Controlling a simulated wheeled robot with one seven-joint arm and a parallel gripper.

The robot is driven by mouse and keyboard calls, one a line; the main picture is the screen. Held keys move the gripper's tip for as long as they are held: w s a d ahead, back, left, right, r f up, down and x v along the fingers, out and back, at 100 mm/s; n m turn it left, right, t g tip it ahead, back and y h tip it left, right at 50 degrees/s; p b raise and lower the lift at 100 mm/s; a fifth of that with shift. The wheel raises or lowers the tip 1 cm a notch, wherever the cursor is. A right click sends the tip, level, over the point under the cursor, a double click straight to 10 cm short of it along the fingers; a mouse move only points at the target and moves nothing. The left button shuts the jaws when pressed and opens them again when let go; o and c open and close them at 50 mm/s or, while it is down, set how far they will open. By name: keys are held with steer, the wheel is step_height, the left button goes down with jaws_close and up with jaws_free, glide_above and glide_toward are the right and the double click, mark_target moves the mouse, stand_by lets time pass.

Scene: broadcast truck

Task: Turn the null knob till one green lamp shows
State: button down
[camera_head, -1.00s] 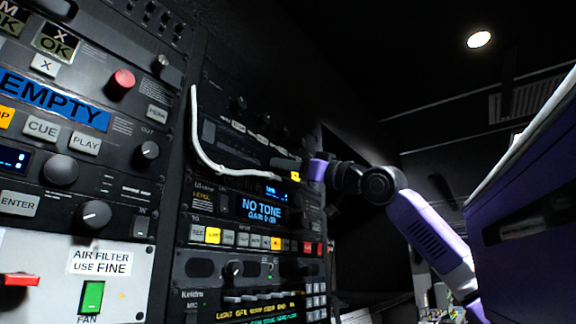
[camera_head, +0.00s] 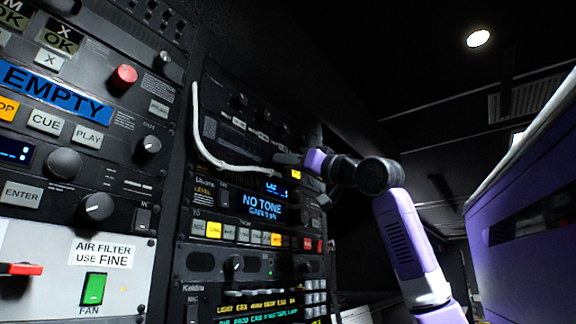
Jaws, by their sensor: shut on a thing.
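My gripper (camera_head: 284,159) reaches the rack from the right, at the end of my purple and dark arm. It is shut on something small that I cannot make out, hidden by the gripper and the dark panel. No null knob can be told apart by a label. The nearby display (camera_head: 263,205) reads "NO TONE" with a small gain line.
A white cable (camera_head: 205,153) hangs in a curve just left of my gripper. A button row (camera_head: 245,236) with lit yellow and red keys sits below the display. The left rack has a red knob (camera_head: 124,76) and a green fan switch (camera_head: 94,288). A purple-sided unit (camera_head: 520,225) stands at right.

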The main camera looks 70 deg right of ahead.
steer(key=shift+a+r+m+g+h+b, duration=0.15)
steer(key=shift+m+g+h, duration=0.4)
steer(key=shift+m, duration=1.1)
steer(key=shift+f+m+g+h+b, duration=0.1)
steer(key=shift+m+g+h, duration=0.45)
steer(key=shift+m, duration=1.15)
steer(key=shift+a+r+m+g+h+b, duration=0.25)
steer(key=shift+m+h, duration=0.45)
steer(key=shift+m, duration=0.95)
steer(key=shift+d+f, duration=0.2)
steer(key=c, duration=1.1)
jaws_free()
steer(key=shift+c, duration=0.2)
steer(key=b+v, duration=0.2)
steer(key=v, duration=0.5)
steer(key=shift+s+a+b, duration=0.25)
steer(key=shift+s+b, duration=0.05)
steer(key=shift+b, duration=0.1)
